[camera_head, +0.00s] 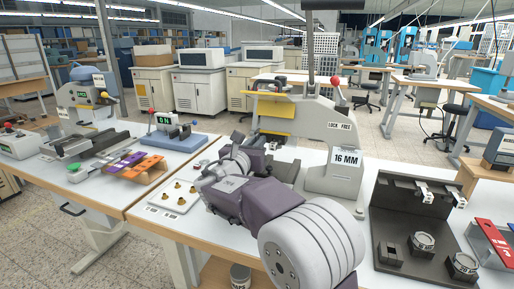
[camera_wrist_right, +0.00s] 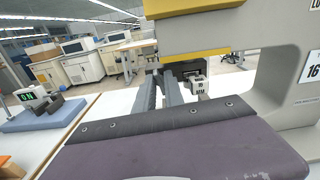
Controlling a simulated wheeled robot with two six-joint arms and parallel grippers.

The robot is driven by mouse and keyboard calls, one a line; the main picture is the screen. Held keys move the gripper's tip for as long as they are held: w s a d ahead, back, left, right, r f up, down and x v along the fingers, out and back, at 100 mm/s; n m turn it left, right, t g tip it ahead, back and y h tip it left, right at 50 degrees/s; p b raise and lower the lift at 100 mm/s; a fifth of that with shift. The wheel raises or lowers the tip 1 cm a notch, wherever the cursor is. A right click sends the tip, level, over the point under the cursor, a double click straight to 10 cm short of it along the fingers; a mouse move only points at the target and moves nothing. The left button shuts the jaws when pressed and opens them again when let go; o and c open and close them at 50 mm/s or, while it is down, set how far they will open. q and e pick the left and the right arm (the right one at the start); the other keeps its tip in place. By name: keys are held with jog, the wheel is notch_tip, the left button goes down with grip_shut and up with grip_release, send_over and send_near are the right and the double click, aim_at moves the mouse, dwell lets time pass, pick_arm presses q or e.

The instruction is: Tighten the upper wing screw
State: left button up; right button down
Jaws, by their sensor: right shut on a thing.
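The press (camera_head: 330,150) stands on the right bench, with its yellow-edged head (camera_wrist_right: 195,35) above my right gripper. My right gripper (camera_wrist_right: 163,82) reaches under this head with its two dark fingers nearly parallel. The fingertips meet at a dark part beside a small grey block with a label (camera_wrist_right: 198,86). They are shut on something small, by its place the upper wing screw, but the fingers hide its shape. In the head view my right wrist covers much of this spot. My left gripper is not in view.
A white tray with brass pieces (camera_head: 165,199) lies left of my right arm. A black stand (camera_head: 393,251) with round labelled pieces is at the right. Coloured plates (camera_head: 145,168) and a blue-based device (camera_head: 188,142) are on the left bench.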

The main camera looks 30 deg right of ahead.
jog(key=shift+f+m+b, duration=0.1)
jog(key=shift+m+b, duration=7.5)
jog(key=shift+m, duration=2.6)
jog(key=c, duration=1.7)
grip_release()
